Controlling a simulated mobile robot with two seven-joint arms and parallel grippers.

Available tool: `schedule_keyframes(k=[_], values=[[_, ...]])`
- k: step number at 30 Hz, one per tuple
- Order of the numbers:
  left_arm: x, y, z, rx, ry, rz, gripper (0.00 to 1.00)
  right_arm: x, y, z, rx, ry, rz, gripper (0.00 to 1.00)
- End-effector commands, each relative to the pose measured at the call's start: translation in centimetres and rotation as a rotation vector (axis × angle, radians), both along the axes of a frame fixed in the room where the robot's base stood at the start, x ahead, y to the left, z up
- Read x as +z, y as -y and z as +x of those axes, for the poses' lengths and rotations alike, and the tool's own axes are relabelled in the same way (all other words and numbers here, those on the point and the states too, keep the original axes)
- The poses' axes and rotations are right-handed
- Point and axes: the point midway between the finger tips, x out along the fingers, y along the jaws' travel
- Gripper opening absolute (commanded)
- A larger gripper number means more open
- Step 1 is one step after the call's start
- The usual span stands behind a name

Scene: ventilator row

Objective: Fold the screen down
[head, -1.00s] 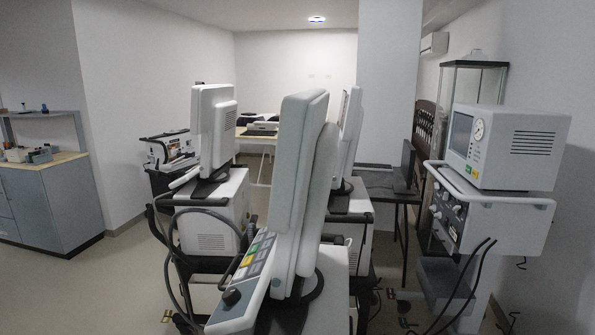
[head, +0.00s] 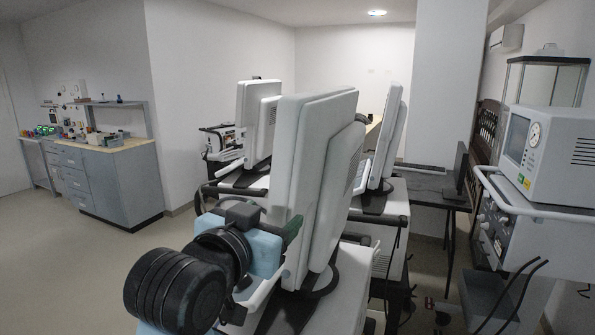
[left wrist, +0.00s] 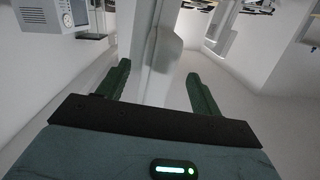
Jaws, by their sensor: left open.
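The nearest screen (head: 312,160) is a pale grey-white panel standing almost upright on its ventilator, seen partly from the side in the head view. My left gripper (head: 292,228), with a light blue body and dark green fingers, is at the lower left edge of that screen. In the left wrist view my left gripper (left wrist: 160,88) has its two green fingers spread wide. A pale upright panel (left wrist: 157,60), which looks like the screen edge-on, lies between or just beyond them. I cannot tell whether they touch. My right gripper is not in view.
Two more ventilator screens stand behind, one at left (head: 257,122) and one at right (head: 386,135). A boxy monitor on a cart (head: 550,150) is at the far right. A grey cabinet (head: 120,185) stands at left, with open floor (head: 60,260) before it.

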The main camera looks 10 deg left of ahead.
Motion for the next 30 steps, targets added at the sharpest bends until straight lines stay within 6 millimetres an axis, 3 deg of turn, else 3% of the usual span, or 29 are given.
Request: schedule_keyframes(k=[3,7,17,30], values=[[3.4,0.6,-0.4,-0.01,0.066,-0.001,0.65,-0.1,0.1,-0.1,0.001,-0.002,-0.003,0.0],[5.1,1.0,-0.8,-0.016,0.099,-0.001,0.65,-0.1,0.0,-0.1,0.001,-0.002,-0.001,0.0],[5.3,1.3,0.0,-0.016,0.103,0.0,0.65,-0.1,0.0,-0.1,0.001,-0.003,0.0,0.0],[5.3,2.7,5.6,-0.016,0.102,0.0,0.65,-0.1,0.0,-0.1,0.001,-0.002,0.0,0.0]])
